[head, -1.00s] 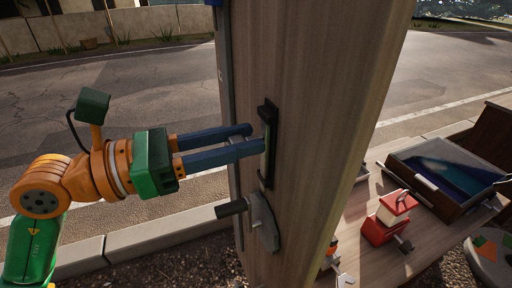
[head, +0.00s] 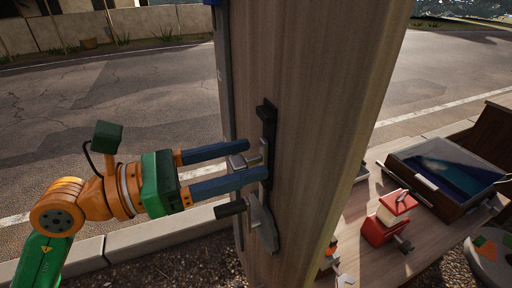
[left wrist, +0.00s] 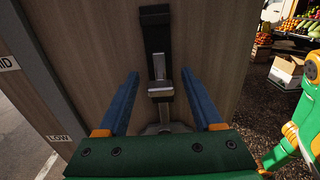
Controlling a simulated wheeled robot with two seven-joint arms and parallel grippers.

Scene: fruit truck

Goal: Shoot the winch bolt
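The winch bolt is a metal slider with a stub handle (head: 238,161), on a dark upright plate (head: 266,112) fixed to the wooden panel. In the left wrist view the bolt (left wrist: 160,87) sits centred between my blue fingers, with its dark plate (left wrist: 156,25) rising above. My left gripper (head: 256,160) is open, one finger on each side of the bolt handle, with a visible gap to both in the wrist view (left wrist: 160,77). Whether the fingertips touch the panel is unclear. My right gripper is not in view.
A crank with a black grip (head: 230,208) sticks out just below the bolt, close under the lower finger. The wooden panel (head: 310,130) fills the middle. At right, a wooden counter holds a red-and-white scale-like item (head: 387,220) and a glass-topped case (head: 445,170).

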